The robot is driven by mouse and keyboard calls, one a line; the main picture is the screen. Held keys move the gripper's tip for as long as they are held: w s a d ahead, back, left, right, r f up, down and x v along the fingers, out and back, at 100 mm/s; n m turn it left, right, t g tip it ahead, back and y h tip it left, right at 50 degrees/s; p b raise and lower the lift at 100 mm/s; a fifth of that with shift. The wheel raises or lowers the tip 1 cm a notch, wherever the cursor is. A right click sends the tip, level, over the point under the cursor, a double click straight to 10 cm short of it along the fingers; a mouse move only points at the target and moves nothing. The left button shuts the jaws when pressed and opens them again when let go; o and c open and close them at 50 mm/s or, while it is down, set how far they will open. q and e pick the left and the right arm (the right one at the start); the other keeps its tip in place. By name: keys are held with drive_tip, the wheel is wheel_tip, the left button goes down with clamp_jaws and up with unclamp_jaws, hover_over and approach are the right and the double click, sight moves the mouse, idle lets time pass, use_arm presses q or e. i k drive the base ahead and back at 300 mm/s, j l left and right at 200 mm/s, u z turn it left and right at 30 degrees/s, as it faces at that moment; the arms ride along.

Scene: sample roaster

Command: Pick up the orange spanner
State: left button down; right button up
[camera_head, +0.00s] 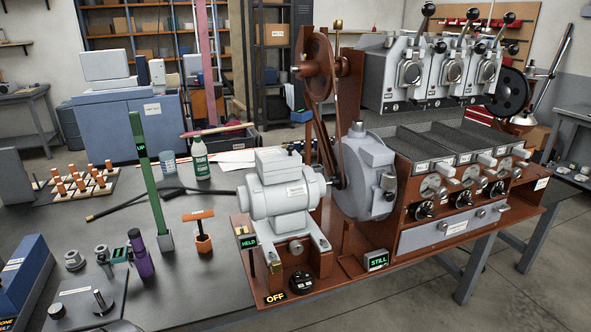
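The orange spanner (198,215) stands upright on the grey workbench, left of the grey motor. It has an orange crossbar on top and a short dark shaft. Its lower end is in an orange-brown hexagonal piece (203,243); I cannot tell whether that piece is a holder or part of the spanner. Neither of my grippers shows clearly in the head view.
A tall green bar (147,175) marked UP stands close left of the spanner. The motor (281,195) and its brown base (300,272) are close right. A purple-black piece (140,254) is at front left. Bare bench lies in front of the spanner.

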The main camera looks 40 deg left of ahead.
sight(197, 216)
drive_tip(key=u, duration=2.7)
